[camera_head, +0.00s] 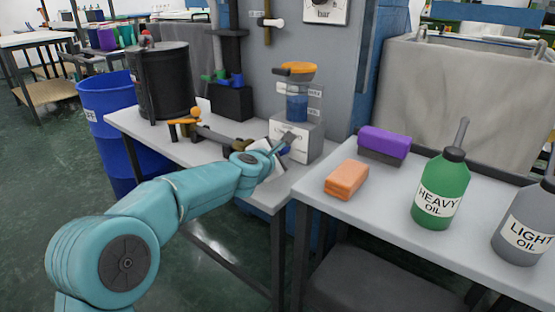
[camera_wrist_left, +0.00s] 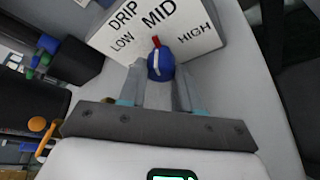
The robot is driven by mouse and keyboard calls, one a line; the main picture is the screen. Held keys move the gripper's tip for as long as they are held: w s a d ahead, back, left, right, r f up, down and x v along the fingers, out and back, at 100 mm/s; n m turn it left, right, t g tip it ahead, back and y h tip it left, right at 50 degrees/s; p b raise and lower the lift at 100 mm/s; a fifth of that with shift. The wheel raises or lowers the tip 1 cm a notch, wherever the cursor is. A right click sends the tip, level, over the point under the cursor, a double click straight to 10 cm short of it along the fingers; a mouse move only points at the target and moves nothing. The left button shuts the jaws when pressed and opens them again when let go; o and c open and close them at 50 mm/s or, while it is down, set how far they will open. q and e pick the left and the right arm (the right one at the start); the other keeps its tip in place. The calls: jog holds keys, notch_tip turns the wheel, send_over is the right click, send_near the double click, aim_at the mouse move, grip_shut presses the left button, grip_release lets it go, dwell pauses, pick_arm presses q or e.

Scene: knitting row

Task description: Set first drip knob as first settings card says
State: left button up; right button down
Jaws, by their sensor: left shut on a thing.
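The blue drip knob (camera_wrist_left: 160,66) sits below a white panel lettered DRIP, LOW, MID and HIGH (camera_wrist_left: 160,28) in the left wrist view. Its red pointer tip is up toward MID. My left gripper (camera_wrist_left: 160,82) is shut on the knob, one finger on each side. In the head view, my left gripper (camera_head: 280,146) is at the front of the white drip unit (camera_head: 306,142), which carries a blue-filled reservoir (camera_head: 297,107) with an orange top. The gripper mostly hides the knob there. I cannot make out a readable settings card. My right gripper is not in view.
On the right table stand a green HEAVY OIL bottle (camera_head: 440,190), a grey LIGHT OIL bottle (camera_head: 525,228), an orange block (camera_head: 346,179) and a purple block (camera_head: 385,142). A black drum (camera_head: 165,82) and blue barrel (camera_head: 108,125) are at the left.

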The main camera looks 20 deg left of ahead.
pick_arm(q)
jog(key=shift+d+f+m+y+b, duration=0.1)
jog(key=shift+m+y+b, duration=0.25)
jog(key=shift+m, duration=0.15)
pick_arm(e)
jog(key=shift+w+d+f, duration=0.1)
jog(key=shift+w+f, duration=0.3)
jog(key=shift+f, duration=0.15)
pick_arm(q)
jog(key=o, duration=1)
jog(key=shift+o, duration=0.2)
jog(key=p+v, duration=0.1)
jog(key=v, duration=1.5)
jog(key=shift+s+f, duration=0.15)
jog(key=shift+s, duration=0.1)
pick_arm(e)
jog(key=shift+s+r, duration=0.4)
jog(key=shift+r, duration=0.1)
